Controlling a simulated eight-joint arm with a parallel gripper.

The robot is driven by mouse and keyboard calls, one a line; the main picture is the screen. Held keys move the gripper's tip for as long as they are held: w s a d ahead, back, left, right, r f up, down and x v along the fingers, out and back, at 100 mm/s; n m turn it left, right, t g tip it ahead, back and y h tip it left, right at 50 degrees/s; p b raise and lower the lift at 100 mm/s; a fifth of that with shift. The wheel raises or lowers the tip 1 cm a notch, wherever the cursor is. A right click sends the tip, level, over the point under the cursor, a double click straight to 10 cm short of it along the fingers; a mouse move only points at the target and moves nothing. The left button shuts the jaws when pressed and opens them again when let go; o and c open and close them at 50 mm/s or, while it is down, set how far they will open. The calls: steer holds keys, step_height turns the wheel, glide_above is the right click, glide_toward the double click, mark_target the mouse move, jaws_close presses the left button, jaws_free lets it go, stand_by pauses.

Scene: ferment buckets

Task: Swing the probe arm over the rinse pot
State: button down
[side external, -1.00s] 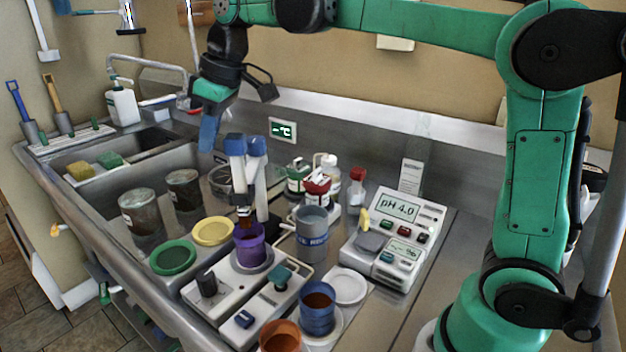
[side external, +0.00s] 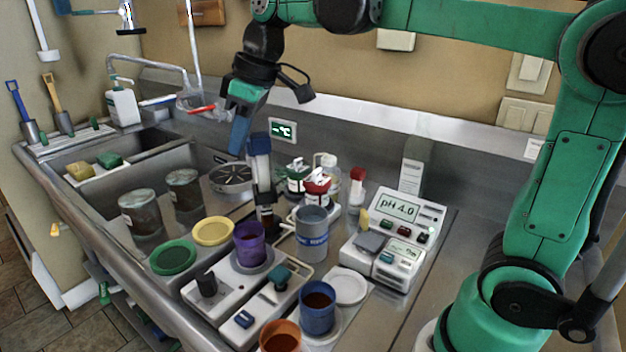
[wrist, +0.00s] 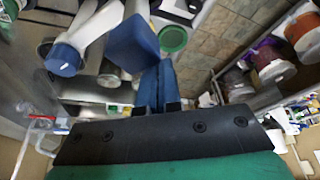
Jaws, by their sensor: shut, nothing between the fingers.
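The probe arm (side external: 260,170) is a white piece with a blue cap, on a post behind the cups. Its dark probe end hangs between the purple cup (side external: 250,246) and the grey rinse pot (side external: 312,236), left of the pot and not over it. My gripper (side external: 236,150) is shut and empty, its blue fingers pointing down just left of the blue cap. In the wrist view the shut fingers (wrist: 157,66) are beside a blue block (wrist: 130,42); I cannot tell whether they touch. Part of the post is hidden behind the probe arm.
A pH meter (side external: 397,240) stands right of the pot. Bottles (side external: 318,185) stand behind it. A blue cup (side external: 317,308) and an orange cup (side external: 281,338) are in front. Green (side external: 173,257) and yellow (side external: 213,232) lids lie left, near two jars. A tap stands behind the sink.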

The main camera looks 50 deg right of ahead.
steer(key=shift+s+d, duration=0.65)
steer(key=shift+s, duration=0.15)
steer(key=shift+s+d, duration=1)
steer(key=shift+d, duration=0.3)
step_height(320, 180, up, 6)
steer(key=d, duration=0.1)
steer(key=shift+s, duration=0.35)
stand_by(0.5)
